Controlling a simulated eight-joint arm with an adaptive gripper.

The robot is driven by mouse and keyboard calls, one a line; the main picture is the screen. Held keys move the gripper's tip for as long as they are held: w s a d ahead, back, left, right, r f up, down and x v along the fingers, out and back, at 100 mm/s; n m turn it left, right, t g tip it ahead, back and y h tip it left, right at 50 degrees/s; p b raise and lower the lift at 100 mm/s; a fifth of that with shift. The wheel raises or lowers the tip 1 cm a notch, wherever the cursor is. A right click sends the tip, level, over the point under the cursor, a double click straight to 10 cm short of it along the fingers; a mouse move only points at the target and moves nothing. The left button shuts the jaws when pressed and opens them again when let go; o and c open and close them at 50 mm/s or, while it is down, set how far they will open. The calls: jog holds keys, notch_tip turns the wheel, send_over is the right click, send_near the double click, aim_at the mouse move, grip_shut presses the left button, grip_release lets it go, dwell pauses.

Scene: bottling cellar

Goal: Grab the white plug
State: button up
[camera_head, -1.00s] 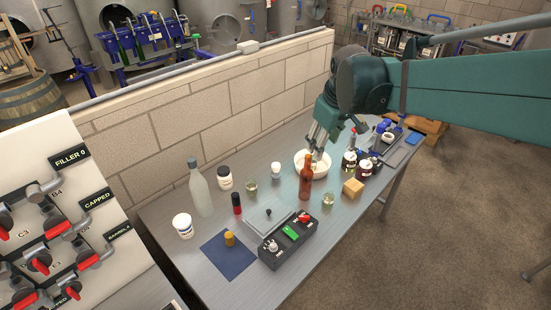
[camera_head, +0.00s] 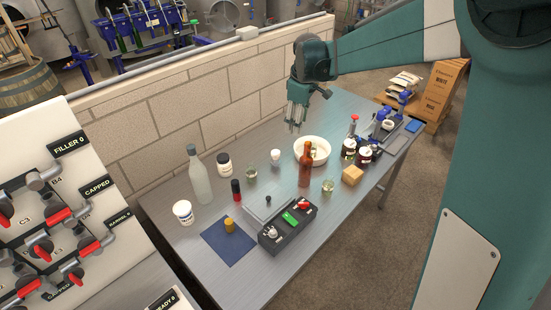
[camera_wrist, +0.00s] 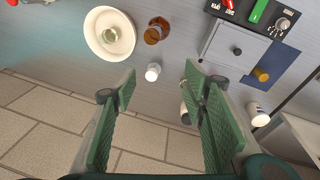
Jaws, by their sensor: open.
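The white plug (camera_head: 276,158) is a small pale piece standing on the grey table, left of the white bowl (camera_head: 325,150). In the wrist view, the plug (camera_wrist: 153,72) appears in the gap between my fingertips, nearer the left one. My gripper (camera_head: 296,127) hangs above the back of the table, apart from the plug and higher than it. In the wrist view its two green ribbed fingers (camera_wrist: 161,80) are spread wide with nothing between them.
A reddish-brown bottle (camera_head: 305,172), a glass (camera_head: 251,173) and a dark-lidded white jar (camera_head: 224,164) stand near the plug. A clear bottle (camera_head: 200,180) is farther left. A control box (camera_head: 288,228) sits in front. A block wall (camera_head: 200,105) runs behind the table.

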jog(key=w+a+f+n+g, duration=0.1)
jog(key=w+a+f+n, duration=0.1)
jog(key=w+a+f, duration=0.4)
jog(key=n, duration=0.3)
send_over(276, 151)
jog(key=shift+g, duration=0.4)
jog(key=f, duration=1)
jog(key=shift+s+d+f, duration=0.15)
jog(key=shift+d+f, duration=0.05)
jog(key=shift+f, duration=0.15)
jog(key=shift+w+a+f, duration=0.2)
jog(key=shift+f, duration=0.35)
jog(key=shift+f, duration=1.3)
jog(key=shift+s+f, duration=0.1)
jog(key=shift+f, duration=2.5)
jog(key=shift+c, duration=0.2)
